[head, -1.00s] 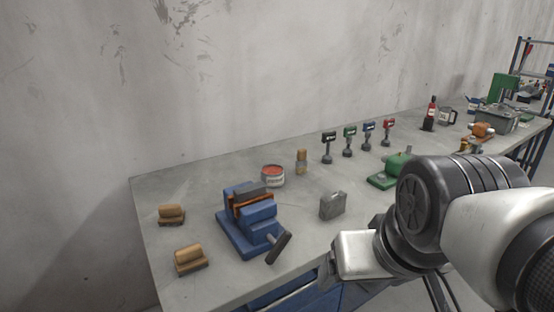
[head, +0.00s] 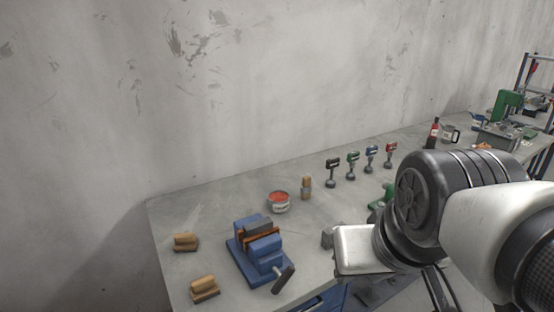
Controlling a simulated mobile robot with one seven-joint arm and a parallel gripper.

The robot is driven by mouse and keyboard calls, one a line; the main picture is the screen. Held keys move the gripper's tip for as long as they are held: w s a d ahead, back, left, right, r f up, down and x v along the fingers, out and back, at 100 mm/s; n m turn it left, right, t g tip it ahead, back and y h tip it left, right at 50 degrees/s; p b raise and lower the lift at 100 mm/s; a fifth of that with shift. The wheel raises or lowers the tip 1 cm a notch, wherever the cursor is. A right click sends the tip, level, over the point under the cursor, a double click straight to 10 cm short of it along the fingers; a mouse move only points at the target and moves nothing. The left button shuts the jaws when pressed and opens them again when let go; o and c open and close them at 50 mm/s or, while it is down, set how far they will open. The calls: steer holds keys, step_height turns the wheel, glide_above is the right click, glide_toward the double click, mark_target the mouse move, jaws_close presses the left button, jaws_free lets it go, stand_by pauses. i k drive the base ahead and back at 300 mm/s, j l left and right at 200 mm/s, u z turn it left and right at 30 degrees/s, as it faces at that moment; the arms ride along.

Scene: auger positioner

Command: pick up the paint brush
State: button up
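No thing can be surely told as the paint brush. A small upright piece with a tan top and greyish lower part (head: 306,187) stands on the workbench, just right of an open can of red paint (head: 279,202); it may be the brush. Two tan wooden blocks with dark undersides, possibly brushes, lie near the bench's left end, one farther back (head: 185,243) and one nearer (head: 204,289). My arm reaches in from the right, its white end part over the bench's front. My gripper's fingers cannot be made out, and nothing is seen held.
A blue vise (head: 258,252) with a dark handle stands on the grey workbench (head: 215,213). Several small coloured-top tools (head: 352,166) stand in a row behind my arm. A grey can (head: 327,237) is partly hidden by my arm. A red-and-black bottle (head: 433,133) stands farther right.

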mark_target(306, 189)
steer(key=i+l+u, duration=0.15)
steer(key=l+u, duration=0.15)
steer(key=u, duration=0.15)
steer(key=i+l+u, duration=0.1)
steer(key=l+u, duration=0.2)
steer(key=u, duration=0.2)
steer(key=l+u, duration=0.3)
steer(key=l, duration=1.55)
steer(key=i+l, duration=0.1)
steer(key=l, duration=0.6)
steer(key=i+u, duration=0.05)
